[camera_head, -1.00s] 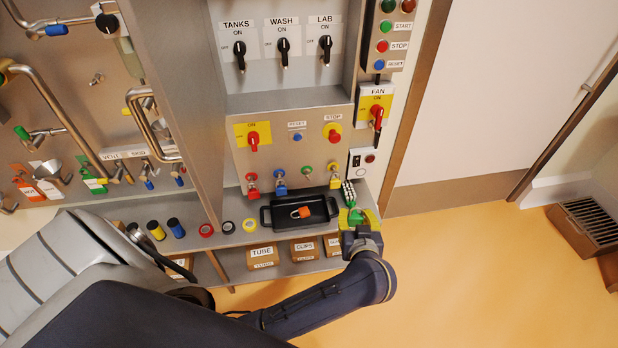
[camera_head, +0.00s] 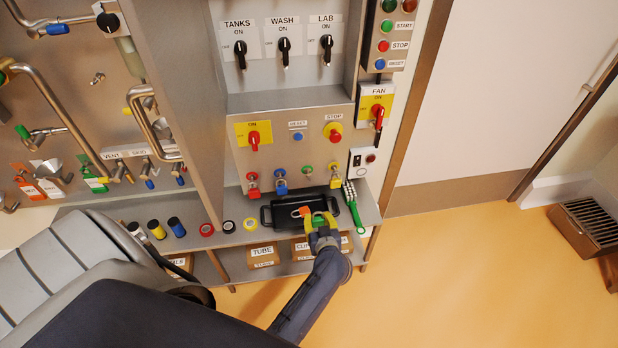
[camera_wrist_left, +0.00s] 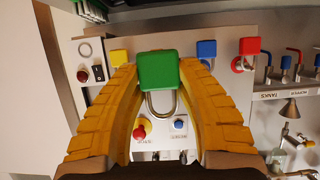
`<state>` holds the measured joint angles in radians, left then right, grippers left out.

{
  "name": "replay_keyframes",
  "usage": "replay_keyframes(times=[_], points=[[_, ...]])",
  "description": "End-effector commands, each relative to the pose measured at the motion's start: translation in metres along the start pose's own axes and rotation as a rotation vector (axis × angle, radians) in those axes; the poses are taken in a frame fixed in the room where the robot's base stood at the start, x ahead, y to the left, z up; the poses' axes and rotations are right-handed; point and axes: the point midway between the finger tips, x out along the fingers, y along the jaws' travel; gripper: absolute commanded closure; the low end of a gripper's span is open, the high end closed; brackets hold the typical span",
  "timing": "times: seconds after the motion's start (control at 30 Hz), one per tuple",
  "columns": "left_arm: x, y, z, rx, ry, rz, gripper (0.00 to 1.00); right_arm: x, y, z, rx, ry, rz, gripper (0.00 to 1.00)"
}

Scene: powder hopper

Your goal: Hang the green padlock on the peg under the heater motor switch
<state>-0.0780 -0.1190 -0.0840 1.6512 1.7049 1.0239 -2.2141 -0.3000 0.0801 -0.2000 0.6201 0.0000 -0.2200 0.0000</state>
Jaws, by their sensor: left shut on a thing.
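The green padlock (camera_wrist_left: 158,72) is held between the yellow fingertips of my left gripper (camera_wrist_left: 160,80), its shackle pointing down in the left wrist view. In the head view my left gripper (camera_head: 320,222) is over the right part of the black tray, below the row of padlocks, and mostly hides what it holds. Red (camera_head: 253,184), blue (camera_head: 280,184) and yellow (camera_head: 335,178) padlocks hang in that row, with a green fitting (camera_head: 307,170) between blue and yellow. A red rotary switch (camera_head: 253,137) sits on a yellow plate above; no heater label is readable. My right gripper is not visible.
An orange padlock (camera_head: 303,211) lies in the black tray (camera_head: 268,222). A green-handled brush (camera_head: 355,212) lies right of the tray. The FAN switch (camera_head: 378,108) is at upper right.

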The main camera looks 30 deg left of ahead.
Motion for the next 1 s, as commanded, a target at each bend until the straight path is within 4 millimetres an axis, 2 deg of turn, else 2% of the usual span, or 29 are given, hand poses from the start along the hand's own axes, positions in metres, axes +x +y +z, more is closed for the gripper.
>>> replay_keyframes(times=[0.3, 0.43, 0.8, 1.0], points=[[0.001, 0.000, -0.001, -0.001, 0.001, -0.004, 0.95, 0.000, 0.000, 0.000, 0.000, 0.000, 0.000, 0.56], [0.011, 0.000, -0.005, -0.001, 0.001, -0.004, 0.95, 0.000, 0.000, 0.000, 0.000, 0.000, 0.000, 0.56], [0.085, -0.001, -0.036, 0.000, 0.002, -0.006, 0.95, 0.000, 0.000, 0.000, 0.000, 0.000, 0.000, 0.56], [0.115, -0.001, -0.049, -0.001, 0.002, -0.005, 0.95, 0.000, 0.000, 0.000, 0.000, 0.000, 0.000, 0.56]])
